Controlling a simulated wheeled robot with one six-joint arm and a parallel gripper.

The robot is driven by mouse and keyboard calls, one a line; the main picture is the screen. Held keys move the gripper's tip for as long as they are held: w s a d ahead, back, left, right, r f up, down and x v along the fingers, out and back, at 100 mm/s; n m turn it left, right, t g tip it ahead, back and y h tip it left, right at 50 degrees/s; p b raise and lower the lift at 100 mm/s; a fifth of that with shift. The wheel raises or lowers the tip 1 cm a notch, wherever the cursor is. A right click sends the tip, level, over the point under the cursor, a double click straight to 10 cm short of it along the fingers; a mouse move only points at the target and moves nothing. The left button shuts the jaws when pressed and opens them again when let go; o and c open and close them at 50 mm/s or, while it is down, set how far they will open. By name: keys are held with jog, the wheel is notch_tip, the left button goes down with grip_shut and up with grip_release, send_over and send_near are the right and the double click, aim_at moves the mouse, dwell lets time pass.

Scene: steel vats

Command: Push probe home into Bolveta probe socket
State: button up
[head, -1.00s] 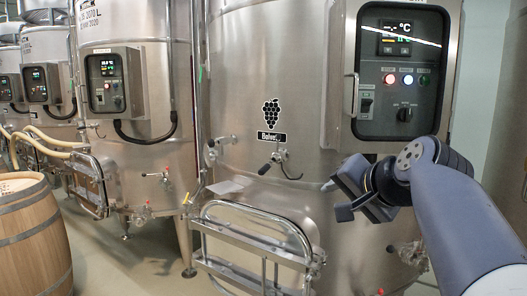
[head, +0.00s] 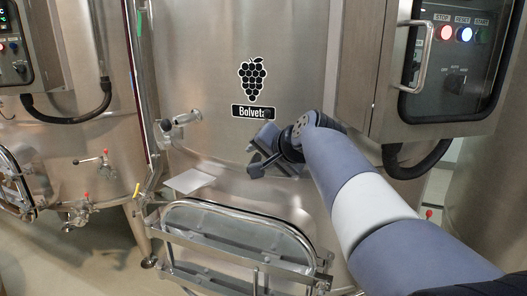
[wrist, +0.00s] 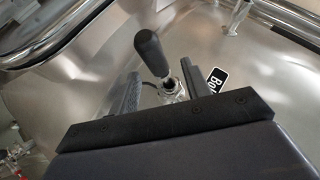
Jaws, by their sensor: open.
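The probe, with a black handle (wrist: 149,52), shows in the wrist view. A short metal stem joins it to a metal fitting (wrist: 174,90) on the steel Bolveta vat (head: 210,60), apparently the probe socket. How deep the probe sits I cannot tell. My gripper (wrist: 162,70) is open, its two black fingers on either side of the handle and fitting. No contact shows. In the head view my gripper (head: 258,162) is just below the Bolveta nameplate (head: 253,112) and hides the probe.
A control box (head: 450,70) with a handle stands out at the right, close above my arm. A metal fitting with a dark end (head: 187,117) and a small pale shelf (head: 188,181) are at the left. A railed hatch (head: 240,228) juts out below. A neighbouring vat (head: 95,140) stands at the far left.

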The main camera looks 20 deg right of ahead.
jog(key=shift+x, duration=0.9)
jog(key=shift+c, duration=0.3)
grip_shut()
jog(key=shift+r, duration=0.2)
jog(key=shift+r+p, duration=0.3)
jog(key=shift+p, duration=0.1)
jog(key=shift+r, duration=0.15)
jog(key=shift+w+d, duration=0.45)
jog(key=shift+w, duration=0.25)
jog(key=shift+w+d, duration=0.4)
jog(key=shift+w, duration=0.3)
